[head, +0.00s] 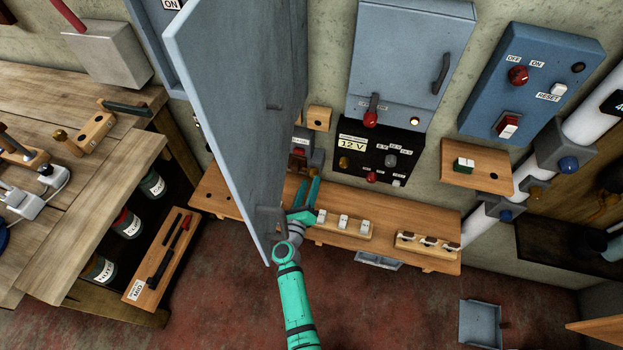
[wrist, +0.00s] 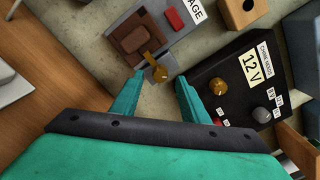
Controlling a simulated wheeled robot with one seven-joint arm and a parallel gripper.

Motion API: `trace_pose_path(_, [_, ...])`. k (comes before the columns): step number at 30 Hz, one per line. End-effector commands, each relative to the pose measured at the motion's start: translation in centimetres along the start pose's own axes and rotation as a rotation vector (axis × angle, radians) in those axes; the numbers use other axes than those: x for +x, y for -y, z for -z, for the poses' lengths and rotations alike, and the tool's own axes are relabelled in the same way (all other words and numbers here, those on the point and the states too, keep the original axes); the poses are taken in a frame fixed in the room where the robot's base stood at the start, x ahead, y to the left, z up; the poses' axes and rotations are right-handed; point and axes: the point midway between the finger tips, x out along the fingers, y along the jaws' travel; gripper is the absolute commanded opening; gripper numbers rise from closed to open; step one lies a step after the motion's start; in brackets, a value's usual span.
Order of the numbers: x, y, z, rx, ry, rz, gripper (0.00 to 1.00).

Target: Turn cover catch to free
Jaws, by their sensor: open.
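A grey box with a brown cover (wrist: 135,38) is on the wall in the wrist view. A brass catch (wrist: 153,66) with a rounded end lies across its lower edge, pointing down and slightly right. My gripper (wrist: 160,79) is open, its teal fingertips on either side of the catch's end in the picture. I cannot tell whether they touch it, and nothing is held. In the head view the box (head: 299,158) is partly hidden by a swung-open door, and the catch is not clear. My gripper (head: 307,190) is just below it.
The tall grey door (head: 225,110) stands close left of my gripper. A black 12 V panel (head: 352,159) with knobs is to the right; it also shows in the wrist view (wrist: 232,72). A wooden shelf (head: 425,210) with switch blocks runs below. A wooden block (head: 319,118) is above.

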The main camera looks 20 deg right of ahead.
Motion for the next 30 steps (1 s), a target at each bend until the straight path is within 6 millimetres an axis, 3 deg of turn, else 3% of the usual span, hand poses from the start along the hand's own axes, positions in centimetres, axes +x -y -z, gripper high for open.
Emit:
trace_pose_path(7, [2.8, 0.0, 0.0, -0.001, 0.0, 0.001, 0.41])
trace_pose_path(18, [3.3, 0.0, 0.0, -0.002, 0.0, 0.0, 0.41])
trace_pose_path(19, [3.3, 0.0, 0.0, -0.002, 0.0, 0.0, 0.39])
trace_pose_path(24, [3.3, 0.0, 0.0, -0.002, 0.001, 0.0, 0.0])
trace_pose_path(30, [3.3, 0.0, 0.0, -0.007, 0.001, 0.0, 0.0])
